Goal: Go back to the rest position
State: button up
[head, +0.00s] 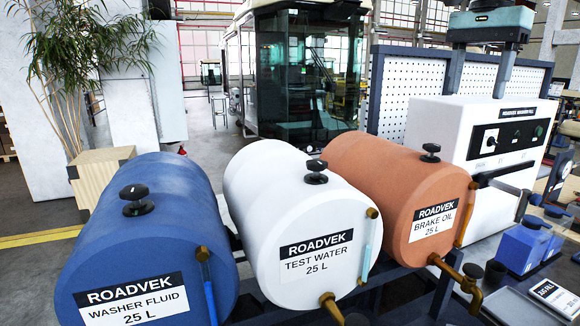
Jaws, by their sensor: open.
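My gripper (474,95) is at the upper right in the head view, pointing down. Its two dark fingers are apart, and I see nothing between them. It shows in front of the perforated panel and above the top of the white machine. I cannot tell its distance from them. It is well away from the three drums, to their upper right.
Blue washer fluid drum (165,235), white test water drum (265,205) and orange brake oil drum (385,180) lie in a row on a dark rack. White machine (430,125), perforated panel (400,85) and blue containers (522,245) stand right. Planter (100,175) stands left; a cab (300,75) stands behind.

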jog(key=s+a+f+n+b, duration=0.2)
jog(key=s+a+f+n, duration=0.25)
jog(key=f, duration=0.35)
jog(key=s+a+f+n+b, duration=0.2)
jog(key=s+a+f+n, duration=0.1)
jog(key=a+f, duration=0.4)
jog(key=s+a+f+n+b, duration=0.2)
jog(key=s+a+f+n, duration=0.25)
jog(key=f, duration=0.45)
jog(key=s+f+n+b, duration=0.3)
jog(key=s+f+n, duration=0.4)
jog(key=s+f, duration=0.9)
jog(key=shift+a+f+n, duration=0.25)
jog(key=shift+a+n, duration=0.15)
jog(key=shift+a, duration=0.05)
